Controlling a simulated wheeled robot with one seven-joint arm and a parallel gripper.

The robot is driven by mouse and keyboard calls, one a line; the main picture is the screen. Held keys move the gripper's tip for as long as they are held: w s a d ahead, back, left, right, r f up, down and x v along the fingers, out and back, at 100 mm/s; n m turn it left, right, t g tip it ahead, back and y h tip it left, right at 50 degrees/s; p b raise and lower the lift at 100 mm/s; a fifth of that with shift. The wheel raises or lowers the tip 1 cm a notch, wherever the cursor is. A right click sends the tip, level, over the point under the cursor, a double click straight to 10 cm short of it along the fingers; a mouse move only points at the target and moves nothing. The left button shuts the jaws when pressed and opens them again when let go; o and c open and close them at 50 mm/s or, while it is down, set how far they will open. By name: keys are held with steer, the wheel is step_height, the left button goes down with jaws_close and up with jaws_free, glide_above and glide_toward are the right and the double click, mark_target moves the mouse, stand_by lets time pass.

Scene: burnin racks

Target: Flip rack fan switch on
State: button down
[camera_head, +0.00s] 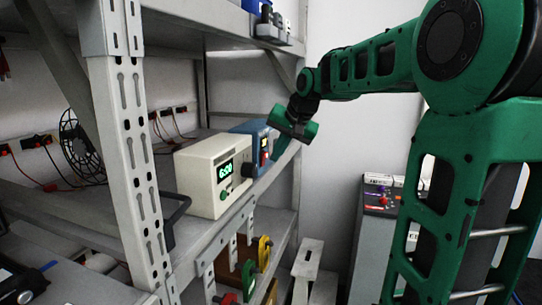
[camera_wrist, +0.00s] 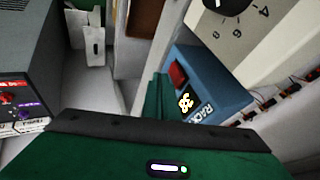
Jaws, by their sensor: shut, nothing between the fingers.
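The blue rack fan box (camera_head: 246,130) stands on the middle shelf behind the cream timer box. I cannot tell which way the rocker is set. My green gripper (camera_head: 281,148) is in front of the blue box's face, with its fingers shut and empty. In the wrist view, my gripper's fingers (camera_wrist: 158,88) point up beside the red switch, just left of it. I cannot tell whether they touch the box.
The cream box (camera_head: 213,173) shows a green display and has a dark knob on its face. The rack's grey upright (camera_head: 128,150) stands at the left. Coloured handles hang below the shelf. A grey cabinet (camera_head: 378,225) with red and purple knobs stands right of the rack.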

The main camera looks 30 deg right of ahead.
steer(key=s+d+r, duration=0.2)
steer(key=s+r, duration=0.5)
steer(key=s, duration=0.1)
steer(key=shift+s+r, duration=0.2)
steer(key=shift+d, duration=0.1)
steer(key=s+a+f+n+g, duration=0.1)
steer(key=s+a+f+g, duration=0.1)
steer(key=s+f, duration=1.1)
steer(key=s+a+f+n+g, duration=0.1)
steer(key=s+a+f+g, duration=0.2)
steer(key=s+f, duration=1.1)
steer(key=shift+s+a+f+n+g, duration=0.25)
steer(key=shift+s+g, duration=0.25)
steer(key=shift+g, duration=0.7)
steer(key=shift+r, duration=0.1)
